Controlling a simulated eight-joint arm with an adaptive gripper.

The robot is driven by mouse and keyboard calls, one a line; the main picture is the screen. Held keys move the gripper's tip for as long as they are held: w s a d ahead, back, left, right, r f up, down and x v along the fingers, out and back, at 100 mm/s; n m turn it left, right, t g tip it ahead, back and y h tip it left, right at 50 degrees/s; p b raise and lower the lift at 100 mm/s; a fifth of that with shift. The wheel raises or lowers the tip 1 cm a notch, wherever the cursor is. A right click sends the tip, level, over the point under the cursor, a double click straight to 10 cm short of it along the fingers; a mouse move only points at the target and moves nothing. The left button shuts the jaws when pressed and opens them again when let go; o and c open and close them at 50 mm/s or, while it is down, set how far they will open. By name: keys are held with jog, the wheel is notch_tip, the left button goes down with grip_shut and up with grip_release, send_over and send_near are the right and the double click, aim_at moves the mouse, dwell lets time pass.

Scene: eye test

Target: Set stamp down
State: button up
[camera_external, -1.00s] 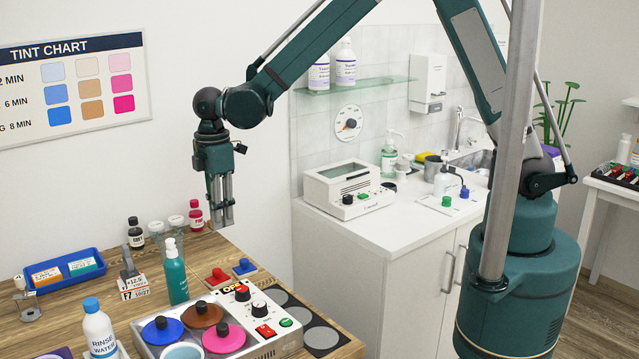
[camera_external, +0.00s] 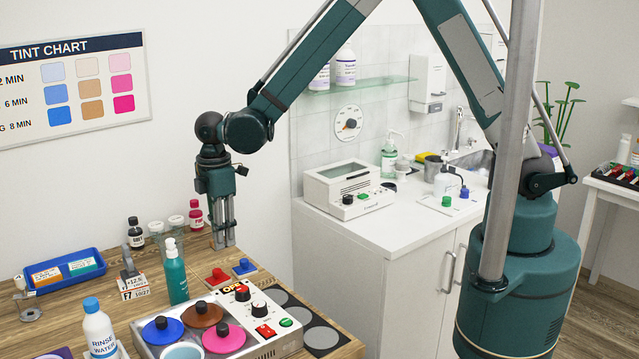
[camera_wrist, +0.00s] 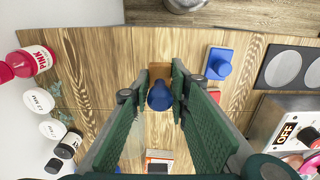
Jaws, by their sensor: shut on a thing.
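My gripper (camera_external: 223,243) points down, low over the wooden table near the wall. In the wrist view my gripper (camera_wrist: 161,92) has its two fingers closed around a blue, rounded handle, which I take to be the stamp (camera_wrist: 159,97). A small brown patch shows just beyond the handle; I cannot tell whether it is the stamp's base. In the outside view the fingers hide the stamp, and I cannot tell whether it touches the table. A blue knobbed square (camera_external: 244,267) and a red knobbed square (camera_external: 217,277) lie in front of the gripper.
A pink-labelled bottle (camera_external: 195,216) and lidded jars (camera_external: 177,224) stand close left of the gripper. A teal pump bottle (camera_external: 175,275) stands front left. A heater (camera_external: 225,325) with coloured lids is in front. A blue tray (camera_external: 62,266) lies far left. Bare wood surrounds the gripper.

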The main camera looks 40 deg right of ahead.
jog(key=shift+f, duration=0.15)
jog(key=shift+f, duration=1.8)
jog(key=shift+f, duration=0.15)
jog(key=o, duration=0.9)
jog(key=shift+r, duration=0.25)
jog(key=shift+r, duration=5.95)
jog(key=shift+d, duration=0.1)
